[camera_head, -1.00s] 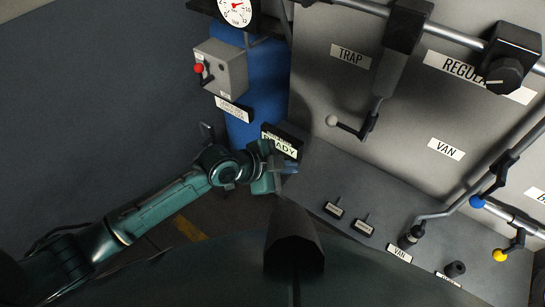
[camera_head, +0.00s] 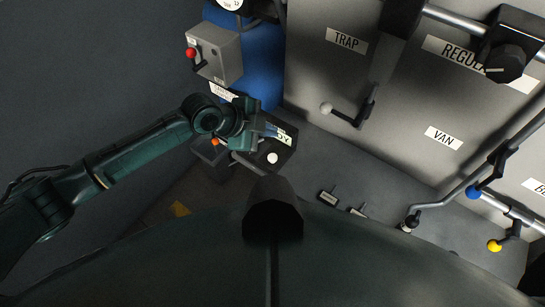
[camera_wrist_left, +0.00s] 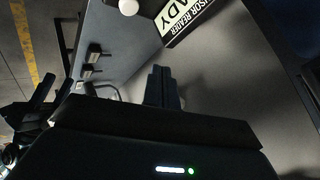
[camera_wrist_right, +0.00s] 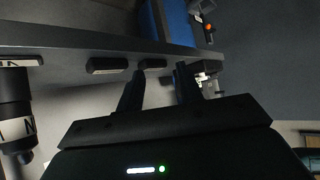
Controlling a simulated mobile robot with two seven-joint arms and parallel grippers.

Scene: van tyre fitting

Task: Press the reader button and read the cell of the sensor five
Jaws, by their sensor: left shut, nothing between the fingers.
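The sensor reader (camera_head: 285,152) is a dark box on the bench's left end, with a white round button (camera_head: 272,157) and a lit display ending in "DY". My left gripper (camera_head: 270,130) is shut and empty, over the reader beside the button, hiding part of the display. In the left wrist view the reader's display (camera_wrist_left: 185,18) reads "READY", with the button (camera_wrist_left: 128,6) at the top edge. The shut fingers (camera_wrist_left: 162,86) point toward the reader; contact cannot be told. My right gripper (camera_wrist_right: 158,92) is open and empty. No sensor five can be identified.
Two small dark labelled pieces with stems (camera_head: 328,197) stand on the bench; their labels are unreadable. A grey box with a red-knobbed lever (camera_head: 220,55) is on the blue cylinder (camera_head: 262,65). A white-knobbed lever (camera_head: 327,108) projects from the panel right of the reader.

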